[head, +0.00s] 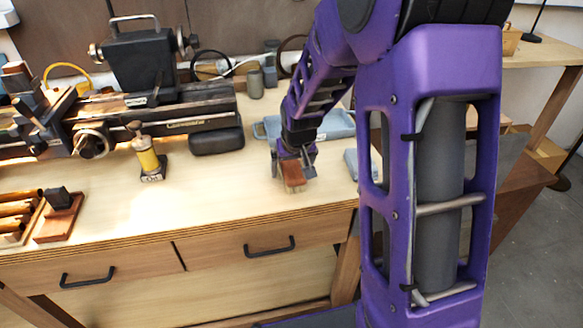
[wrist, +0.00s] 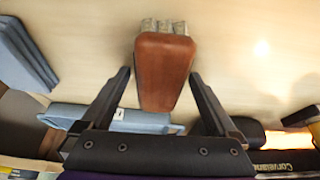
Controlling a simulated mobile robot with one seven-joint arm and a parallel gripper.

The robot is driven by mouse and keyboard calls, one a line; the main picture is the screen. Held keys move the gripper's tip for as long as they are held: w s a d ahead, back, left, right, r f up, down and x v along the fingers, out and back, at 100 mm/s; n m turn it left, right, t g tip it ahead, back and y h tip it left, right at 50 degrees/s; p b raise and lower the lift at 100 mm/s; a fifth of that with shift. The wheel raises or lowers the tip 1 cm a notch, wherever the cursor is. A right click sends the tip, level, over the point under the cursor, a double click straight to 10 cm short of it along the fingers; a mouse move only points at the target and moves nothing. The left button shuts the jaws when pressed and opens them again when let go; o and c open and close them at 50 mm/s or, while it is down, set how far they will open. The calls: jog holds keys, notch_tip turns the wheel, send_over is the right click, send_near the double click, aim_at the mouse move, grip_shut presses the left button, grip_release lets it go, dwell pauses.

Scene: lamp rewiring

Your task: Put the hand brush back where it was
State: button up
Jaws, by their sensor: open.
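The hand brush (head: 293,177), a reddish-brown block, is on the light wooden bench top near the front edge. In the wrist view the hand brush (wrist: 164,72) shows its brown body, with pale grey bristle tufts at its far end. My gripper (head: 293,163) is above the brush in the head view. In the wrist view the jaws of my gripper (wrist: 160,76) are open, one finger on each side of the brush, with a gap visible on both sides. Whether the brush touches the bench along its whole length is hard to tell.
A light blue tray (head: 335,125) lies behind my gripper, and folded blue cloths (head: 352,163) lie to its right. A yellow oil can (head: 147,160), a lathe (head: 150,115) and a wooden rack (head: 20,222) are to the left. Bench top between the oil can and brush is clear.

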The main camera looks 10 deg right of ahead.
jog(key=shift+r, duration=0.25)
jog(key=p+v, duration=0.2)
jog(key=v, duration=0.9)
jog(key=shift+s+r, duration=0.25)
jog(key=shift+r, duration=0.1)
